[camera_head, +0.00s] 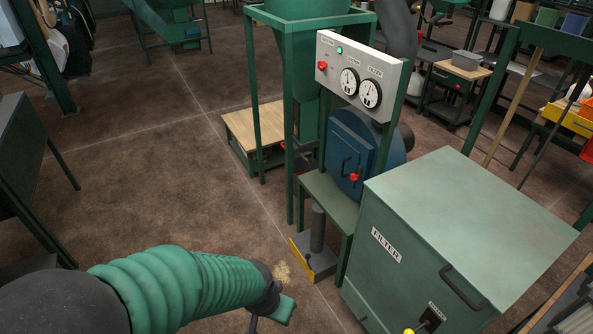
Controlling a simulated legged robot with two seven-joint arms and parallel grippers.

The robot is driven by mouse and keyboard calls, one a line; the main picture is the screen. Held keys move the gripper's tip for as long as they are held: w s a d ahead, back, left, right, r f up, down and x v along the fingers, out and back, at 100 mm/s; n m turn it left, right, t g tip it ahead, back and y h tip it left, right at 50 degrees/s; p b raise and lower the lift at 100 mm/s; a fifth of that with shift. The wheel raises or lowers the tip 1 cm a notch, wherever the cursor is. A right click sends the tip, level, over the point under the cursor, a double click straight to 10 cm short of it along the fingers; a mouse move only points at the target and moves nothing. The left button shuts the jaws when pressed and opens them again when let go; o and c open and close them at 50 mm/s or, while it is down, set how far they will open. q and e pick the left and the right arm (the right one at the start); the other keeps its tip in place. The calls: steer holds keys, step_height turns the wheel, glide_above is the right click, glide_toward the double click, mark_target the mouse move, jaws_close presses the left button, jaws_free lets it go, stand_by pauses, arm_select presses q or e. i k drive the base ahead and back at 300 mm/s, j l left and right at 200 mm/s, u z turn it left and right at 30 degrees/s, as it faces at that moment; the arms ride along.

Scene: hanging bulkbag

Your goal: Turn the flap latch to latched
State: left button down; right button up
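What looks like my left arm, in a green ribbed sleeve, comes in from the lower left. Its end, with my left gripper (270,312), is low in the picture, well apart from the flap. Its fingers are only partly visible. My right gripper is not in view.
A white panel (341,51) has a red knob, green light and two dials. A green filter cabinet (455,235) stands right of the flap. A grey post on a yellow-edged base (317,245) is below. A wooden-topped platform (255,136) is behind.

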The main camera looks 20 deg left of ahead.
mark_target(353, 177)
steer(key=u, duration=0.35)
steer(key=i+j, duration=0.25)
steer(key=i+j+z, duration=0.15)
steer(key=j, duration=0.25)
steer(key=i+j, duration=0.35)
steer(key=i+j+z, duration=0.1)
steer(key=i+j, duration=0.15)
steer(key=j, duration=0.15)
steer(key=i+j+z, duration=0.1)
steer(key=i+j, duration=0.35)
steer(key=j, duration=0.3)
steer(key=i+j+z, duration=0.1)
steer(key=j, duration=0.3)
steer(key=i+j+z, duration=0.1)
steer(key=i+j, duration=0.2)
steer(key=j, duration=0.15)
